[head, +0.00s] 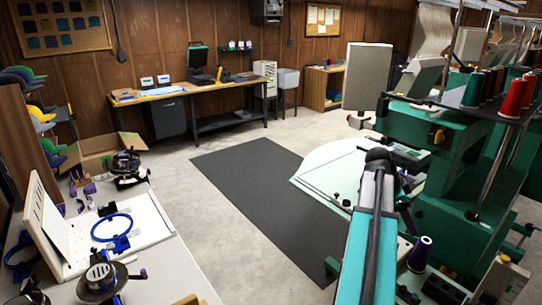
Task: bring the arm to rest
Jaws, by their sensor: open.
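My arm (362,245) rises from the bottom edge, right of the middle, as a long teal and grey link with a black strip. It ends at a dark rounded joint (378,156) in front of the pale round-edged table of the embroidery machine. Dark parts beside the link on its right are partly hidden, and I cannot make out the jaws of my gripper among them. I see nothing carried by the arm.
The green embroidery machine (440,180) with thread cones (513,97) stands close on the right. A purple cone (420,254) stands near my arm. A worktable with hooping gear (130,235) is at left. The black floor mat (262,185) is clear. A desk (225,90) stands behind.

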